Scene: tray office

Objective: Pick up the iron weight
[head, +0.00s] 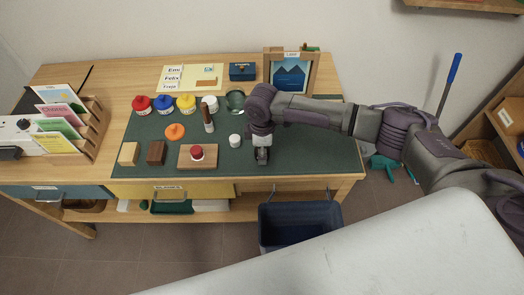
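My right gripper (262,157) points down over the front right part of the dark green mat (310,150). Its arm comes in from the right. The fingers are small and grey here, and I cannot tell whether they are open or hold something. I cannot clearly make out an iron weight; it may be hidden at or behind the gripper. A small white cylinder (235,140) stands on the mat to the left of the gripper. My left gripper is not in view.
A board with a red-topped object (197,153), a dark brown block (155,152), a pale block (129,153) and an orange disc (175,132) lie left. Coloured pots (164,103) and a green glass dish (235,100) stand behind. A framed picture (290,75) stands at the back. A dark bin (300,225) is below.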

